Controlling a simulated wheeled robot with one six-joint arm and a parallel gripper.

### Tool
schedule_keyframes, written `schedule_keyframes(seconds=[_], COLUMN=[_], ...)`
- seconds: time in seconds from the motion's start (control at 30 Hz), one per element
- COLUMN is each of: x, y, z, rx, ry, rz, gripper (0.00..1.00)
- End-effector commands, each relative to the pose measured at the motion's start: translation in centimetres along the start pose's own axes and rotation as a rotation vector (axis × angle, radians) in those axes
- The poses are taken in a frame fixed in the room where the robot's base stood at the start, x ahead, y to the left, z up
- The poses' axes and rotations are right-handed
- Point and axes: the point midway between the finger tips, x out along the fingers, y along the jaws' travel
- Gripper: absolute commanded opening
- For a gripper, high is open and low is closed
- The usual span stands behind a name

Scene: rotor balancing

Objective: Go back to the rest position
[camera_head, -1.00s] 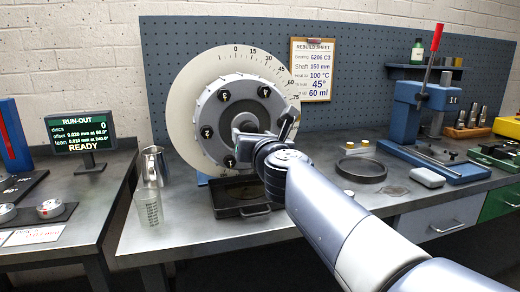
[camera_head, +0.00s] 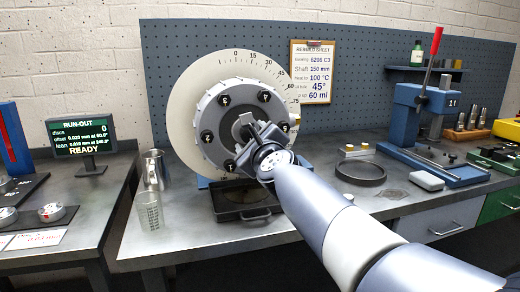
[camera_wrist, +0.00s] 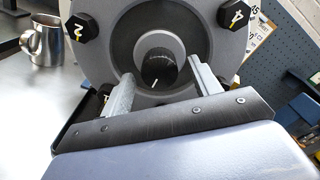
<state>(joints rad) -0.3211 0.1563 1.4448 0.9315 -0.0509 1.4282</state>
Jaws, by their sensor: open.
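My gripper (camera_head: 246,124) is in front of the middle of the grey rotor (camera_head: 240,92), with its jaws toward the hub. In the wrist view my gripper (camera_wrist: 160,80) shows two fingers spread apart with nothing between them. I cannot tell whether a finger touches the rotor. Numbered black bolts ring the rotor face, and my gripper and wrist hide part of its lower right. A pale graduated dial (camera_head: 183,105) stands behind the rotor.
A black tray (camera_head: 228,214) lies under the rotor. A metal jug (camera_head: 155,170) and a clear beaker (camera_head: 149,212) stand left of it. A dark round dish (camera_head: 361,173) lies to the right, near a blue press (camera_head: 404,118). A run-out display (camera_head: 81,136) stands on the left bench.

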Motion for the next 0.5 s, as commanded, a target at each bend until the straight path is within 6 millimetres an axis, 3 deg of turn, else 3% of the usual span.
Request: schedule_keyframes(seconds=[0.5], x=[0.0], y=[-0.23], z=[0.11], rx=[-0.482], ry=[0.001], rz=[0.0], gripper=[0.59])
